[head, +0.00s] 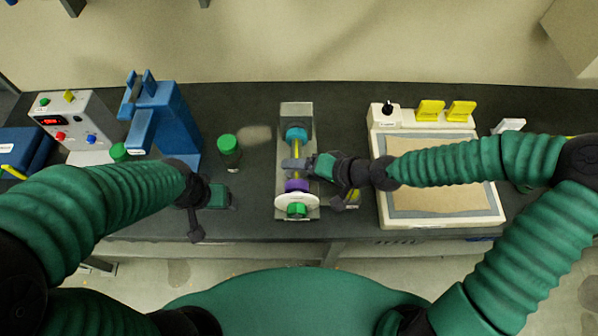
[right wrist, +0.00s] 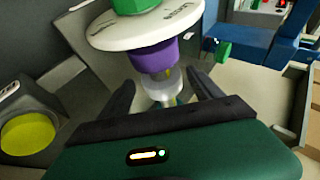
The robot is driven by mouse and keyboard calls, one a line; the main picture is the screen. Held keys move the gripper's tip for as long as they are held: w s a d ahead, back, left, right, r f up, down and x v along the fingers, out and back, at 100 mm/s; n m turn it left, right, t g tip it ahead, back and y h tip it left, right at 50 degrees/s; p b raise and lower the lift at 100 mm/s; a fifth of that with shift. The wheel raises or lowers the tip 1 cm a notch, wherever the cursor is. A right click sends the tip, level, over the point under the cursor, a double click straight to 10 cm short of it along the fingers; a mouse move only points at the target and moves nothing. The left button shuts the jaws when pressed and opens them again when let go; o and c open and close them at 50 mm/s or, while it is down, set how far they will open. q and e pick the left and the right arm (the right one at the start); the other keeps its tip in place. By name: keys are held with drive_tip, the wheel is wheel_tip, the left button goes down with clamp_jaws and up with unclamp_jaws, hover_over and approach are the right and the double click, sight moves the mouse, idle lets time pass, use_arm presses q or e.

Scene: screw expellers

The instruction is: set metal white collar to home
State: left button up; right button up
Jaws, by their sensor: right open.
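The screw expeller (head: 297,110) stands mid-bench, with a teal part (head: 296,135), a yellow shaft, a purple ring (head: 297,185), a white disc (head: 289,203) and a green knob (head: 297,210) along its axis. In the right wrist view, a pale metallic collar (right wrist: 166,84) sits below the purple ring (right wrist: 153,56) and white disc (right wrist: 145,27). My right gripper (right wrist: 162,92) is open, with one dark finger on each side of this collar; contact is unclear. My left gripper (head: 226,197) hangs over the bench left of the expeller; its finger opening is not clear.
A green-capped jar (head: 228,150) stands left of the expeller. A blue stand (head: 160,115) and a control box (head: 75,125) are further left. A white-framed tray device (head: 440,222) with yellow tabs stands to the right. Bare bench lies between the jar and the expeller.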

drive_tip(key=shift+x, duration=0.85)
drive_tip(key=shift+a, duration=0.2)
drive_tip(key=shift+d, duration=0.1)
clamp_jaws()
